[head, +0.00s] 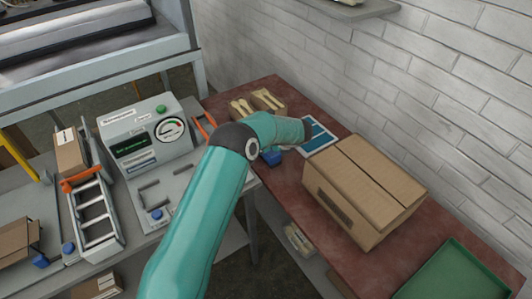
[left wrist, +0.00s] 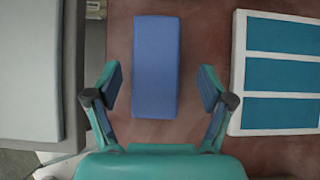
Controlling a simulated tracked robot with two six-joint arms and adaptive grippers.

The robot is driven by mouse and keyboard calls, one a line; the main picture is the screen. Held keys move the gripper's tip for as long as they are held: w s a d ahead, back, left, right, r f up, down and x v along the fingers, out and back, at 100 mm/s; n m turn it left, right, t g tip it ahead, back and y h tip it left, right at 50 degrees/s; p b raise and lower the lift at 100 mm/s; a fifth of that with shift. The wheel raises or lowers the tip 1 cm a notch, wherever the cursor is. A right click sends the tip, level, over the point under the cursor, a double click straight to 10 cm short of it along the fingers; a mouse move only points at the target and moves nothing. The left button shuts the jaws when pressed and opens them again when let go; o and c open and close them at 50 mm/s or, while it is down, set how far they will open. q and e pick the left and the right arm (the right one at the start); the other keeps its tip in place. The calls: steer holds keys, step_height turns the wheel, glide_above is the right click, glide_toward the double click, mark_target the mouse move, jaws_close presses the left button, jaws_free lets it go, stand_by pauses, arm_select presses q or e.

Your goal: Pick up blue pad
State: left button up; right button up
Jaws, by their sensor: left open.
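The blue pad (left wrist: 156,65) is a flat blue rectangle lying on the red-brown tabletop in the left wrist view. My left gripper (left wrist: 160,90) is open, with one finger on each side of the pad's lower part. I see gaps between the fingers and the pad's long edges, and nothing is held. The height of the fingers over the table is hard to tell. In the head view a small bit of blue, likely the pad (head: 272,157), shows below my left forearm, which hides the gripper. My right gripper is not in view.
A white card with blue-teal panels (left wrist: 284,75) lies right of the pad. A cardboard box (head: 363,190) stands near it on the red table. Wooden spoons in a box (head: 258,102) are at the back; a grey machine with a dial (head: 150,137) stands left. A green tray (head: 455,272) is front right.

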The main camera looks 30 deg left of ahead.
arm_select(q)
steer(key=b+x, duration=0.1)
steer(key=x, duration=0.4)
steer(key=shift+a+f, duration=0.1)
steer(key=shift+f, duration=0.05)
steer(key=c, duration=1.3)
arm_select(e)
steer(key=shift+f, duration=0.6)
arm_select(q)
steer(key=shift+r, duration=0.2)
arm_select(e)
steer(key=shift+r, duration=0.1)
